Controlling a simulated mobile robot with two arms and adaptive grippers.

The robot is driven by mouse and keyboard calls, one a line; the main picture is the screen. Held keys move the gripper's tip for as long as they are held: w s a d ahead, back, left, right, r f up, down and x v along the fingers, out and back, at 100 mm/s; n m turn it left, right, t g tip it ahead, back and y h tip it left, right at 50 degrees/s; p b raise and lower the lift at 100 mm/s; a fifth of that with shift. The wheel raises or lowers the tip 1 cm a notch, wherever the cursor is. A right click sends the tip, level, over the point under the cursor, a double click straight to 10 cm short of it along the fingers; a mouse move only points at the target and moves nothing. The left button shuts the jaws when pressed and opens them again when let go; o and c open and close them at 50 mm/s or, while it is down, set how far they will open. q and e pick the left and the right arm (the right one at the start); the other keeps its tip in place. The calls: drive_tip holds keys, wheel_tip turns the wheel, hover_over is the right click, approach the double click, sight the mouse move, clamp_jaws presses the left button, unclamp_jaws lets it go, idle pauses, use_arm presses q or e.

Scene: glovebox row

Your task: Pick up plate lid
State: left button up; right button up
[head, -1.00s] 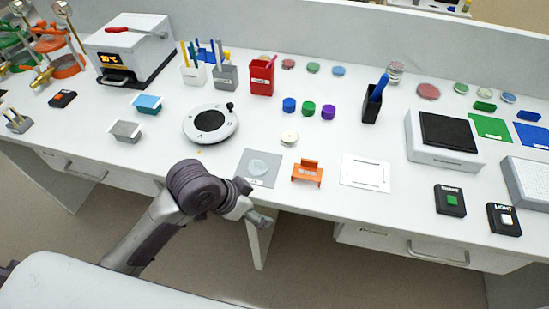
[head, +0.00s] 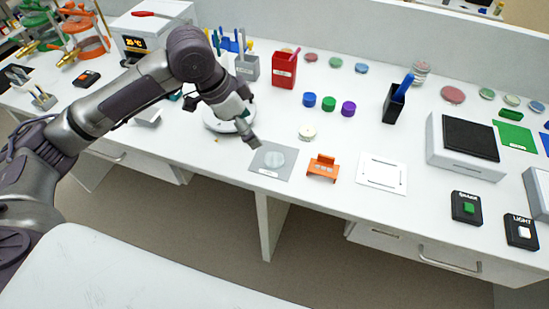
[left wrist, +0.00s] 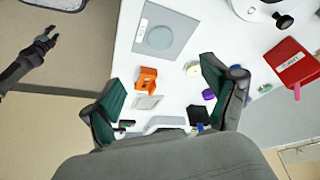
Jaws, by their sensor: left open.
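A clear round plate with its lid (head: 274,158) lies on a grey mat (head: 257,174) near the table's front edge; lid and dish cannot be told apart. It also shows in the left wrist view (left wrist: 160,38), beyond my fingers. My left gripper (head: 222,122) is open and empty, above the table just behind and left of the mat in the head view. In the left wrist view its two green-padded fingers (left wrist: 162,75) are wide apart. My right gripper (left wrist: 50,35) shows small at the left of that view, over the floor, its fingers apart.
An orange holder (head: 322,168) and a white framed plate (head: 382,172) stand right of the mat. A round white device (head: 215,122) is partly hidden behind my left gripper. A cream-lidded jar (head: 307,132) and coloured caps (head: 328,103) are behind. A red box (head: 284,70) stands further back.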

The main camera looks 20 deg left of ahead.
use_arm(q)
hover_over(274, 159)
drive_tip(key=s+a, duration=0.2)
drive_tip(key=f, duration=0.7)
drive_tip(key=shift+w+f+p, duration=0.2)
drive_tip(key=shift+f+p, duration=0.15)
drive_tip(key=shift+p, duration=0.05)
drive_tip(key=p+x, duration=0.1)
drive_tip(key=x, duration=0.3)
drive_tip(key=shift+a+f, duration=0.1)
drive_tip(key=shift+f, duration=0.05)
drive_tip(key=shift+w+f, duration=0.15)
drive_tip(key=shift+f, duration=0.35)
drive_tip(key=c, duration=0.8)
